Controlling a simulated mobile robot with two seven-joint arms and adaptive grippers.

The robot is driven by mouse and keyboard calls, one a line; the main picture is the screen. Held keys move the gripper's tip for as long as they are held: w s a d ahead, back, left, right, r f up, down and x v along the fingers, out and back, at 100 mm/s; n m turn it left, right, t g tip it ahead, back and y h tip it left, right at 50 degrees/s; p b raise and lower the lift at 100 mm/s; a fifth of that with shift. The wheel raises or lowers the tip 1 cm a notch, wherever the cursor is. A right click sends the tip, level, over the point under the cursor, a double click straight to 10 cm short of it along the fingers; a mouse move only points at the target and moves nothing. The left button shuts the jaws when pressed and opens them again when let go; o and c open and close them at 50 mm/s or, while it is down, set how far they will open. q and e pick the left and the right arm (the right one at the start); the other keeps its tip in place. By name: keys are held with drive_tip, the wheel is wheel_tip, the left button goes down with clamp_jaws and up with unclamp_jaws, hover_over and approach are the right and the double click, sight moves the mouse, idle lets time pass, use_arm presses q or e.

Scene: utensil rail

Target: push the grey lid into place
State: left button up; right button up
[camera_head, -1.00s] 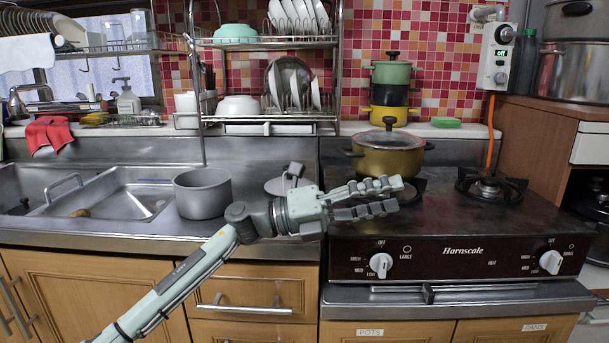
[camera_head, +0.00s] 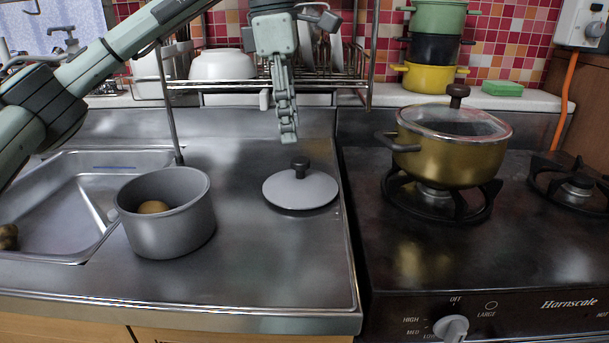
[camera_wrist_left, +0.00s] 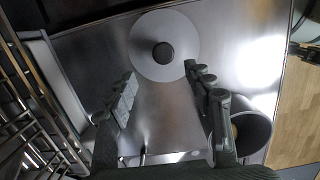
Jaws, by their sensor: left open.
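The grey lid (camera_head: 318,193) with a black knob lies flat on the steel counter, right of the grey pot (camera_head: 185,233). The pot stands uncovered with a round brownish item (camera_head: 152,207) inside. My left gripper (camera_head: 288,137) points down above and just behind the lid, touching nothing. In the left wrist view its two fingers (camera_wrist_left: 160,86) are spread apart and empty. The lid (camera_wrist_left: 180,30) shows there beyond the fingertips, and the pot (camera_wrist_left: 262,128) is partly hidden behind the right finger. My right gripper is not in view.
The sink (camera_head: 60,215) is left of the pot. A gold pot with a glass lid (camera_head: 450,150) sits on the stove to the right. A wire dish rack (camera_head: 270,82) stands behind my gripper. The counter in front of the lid is clear.

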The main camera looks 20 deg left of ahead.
sight(300, 159)
use_arm(q)
drive_tip(key=f, duration=0.2)
drive_tip(key=d+f, duration=0.1)
drive_tip(key=f, duration=0.4)
drive_tip(key=shift+s+d+f, duration=0.1)
drive_tip(key=shift+d, duration=0.3)
clamp_jaws()
